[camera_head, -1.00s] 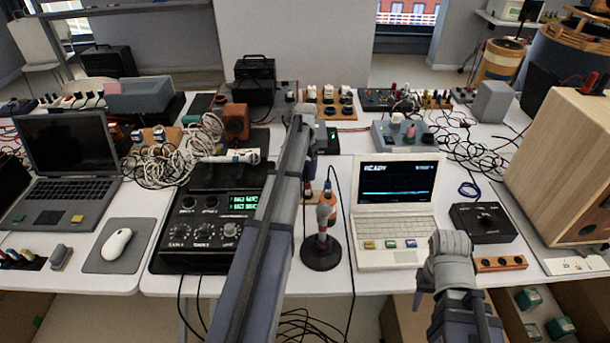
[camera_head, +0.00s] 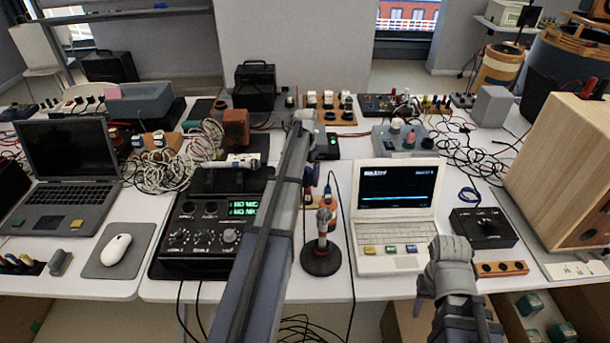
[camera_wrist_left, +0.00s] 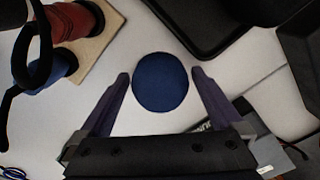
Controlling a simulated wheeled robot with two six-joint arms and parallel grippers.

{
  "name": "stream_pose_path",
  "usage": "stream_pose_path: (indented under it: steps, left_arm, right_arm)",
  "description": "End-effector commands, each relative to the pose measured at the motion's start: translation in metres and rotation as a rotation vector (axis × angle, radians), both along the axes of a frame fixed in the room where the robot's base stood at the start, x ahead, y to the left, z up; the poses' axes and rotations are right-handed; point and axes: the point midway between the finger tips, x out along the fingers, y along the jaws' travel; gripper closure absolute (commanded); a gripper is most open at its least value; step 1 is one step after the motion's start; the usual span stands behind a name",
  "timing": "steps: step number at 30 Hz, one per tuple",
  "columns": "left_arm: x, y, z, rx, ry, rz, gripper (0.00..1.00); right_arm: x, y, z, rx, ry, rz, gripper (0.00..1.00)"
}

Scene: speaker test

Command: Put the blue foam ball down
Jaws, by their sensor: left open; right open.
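The blue foam ball (camera_wrist_left: 160,82) shows in the left wrist view, over the white tabletop, and appears to rest on it. My left gripper (camera_wrist_left: 160,74) is open, with one purple finger on each side of the ball. A gap shows at the left finger; the right finger is very close to the ball, and I cannot tell whether it touches. In the head view my left arm hides the ball. My right gripper (camera_head: 424,285) is at the front table edge, below the white laptop, mostly hidden by its own wrist.
The black mixer (camera_head: 210,225) is left of my left arm. A microphone on a round stand (camera_head: 321,258) and the white laptop (camera_head: 393,235) are to its right. In the wrist view, a wooden block with red and blue parts (camera_wrist_left: 95,62) and a black edge (camera_wrist_left: 205,45) flank the ball.

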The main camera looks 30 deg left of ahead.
Motion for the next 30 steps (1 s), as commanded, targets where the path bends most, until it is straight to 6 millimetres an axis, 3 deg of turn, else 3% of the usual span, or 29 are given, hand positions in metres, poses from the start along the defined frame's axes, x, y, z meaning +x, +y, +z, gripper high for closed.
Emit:
stream_pose_path:
  steps: [8,24,30]
  left_arm:
    - [0.000,0.000,0.025,0.000,0.000,0.000,0.00]
    - [0.000,-0.001,0.105,0.000,0.000,0.000,0.00]
    - [0.000,-0.001,0.121,0.000,0.000,0.000,0.00]
  right_arm:
    - [0.000,0.000,0.025,0.000,0.000,0.000,0.50]
    - [0.000,0.000,0.105,0.000,0.000,-0.001,0.50]
    - [0.000,0.000,0.121,0.000,0.000,-0.001,0.50]
